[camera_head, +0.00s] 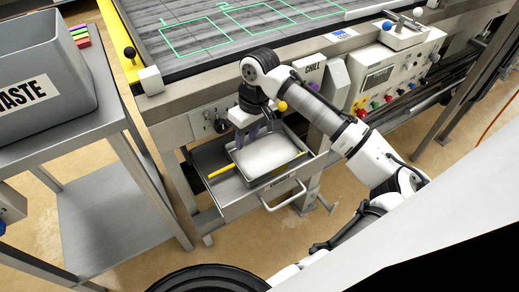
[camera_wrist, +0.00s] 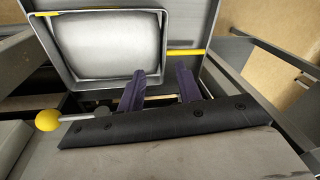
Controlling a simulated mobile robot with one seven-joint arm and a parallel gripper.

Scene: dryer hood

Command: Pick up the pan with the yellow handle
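A rectangular grey metal pan (camera_head: 268,155) with a pale, smooth inside sits in an open drawer (camera_head: 222,192) under the machine. It fills the upper left of the wrist view (camera_wrist: 105,45). A yellow bar (camera_head: 221,171), seemingly its handle, sticks out beside it to the left; in the wrist view a yellow bar (camera_wrist: 186,52) shows to its right. My gripper (camera_head: 249,137) points down near the pan's back left corner. In the wrist view its purple fingers (camera_wrist: 161,78) are apart with nothing between them. I cannot tell whether they touch the pan's rim.
The machine's front panel and conveyor (camera_head: 220,40) rise behind the drawer. A yellow-tipped lever (camera_head: 282,105) is close to my gripper; it also shows in the wrist view (camera_wrist: 47,120). A grey waste bin (camera_head: 45,70) stands on the left table. The drawer's front handle (camera_head: 285,198) faces outward.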

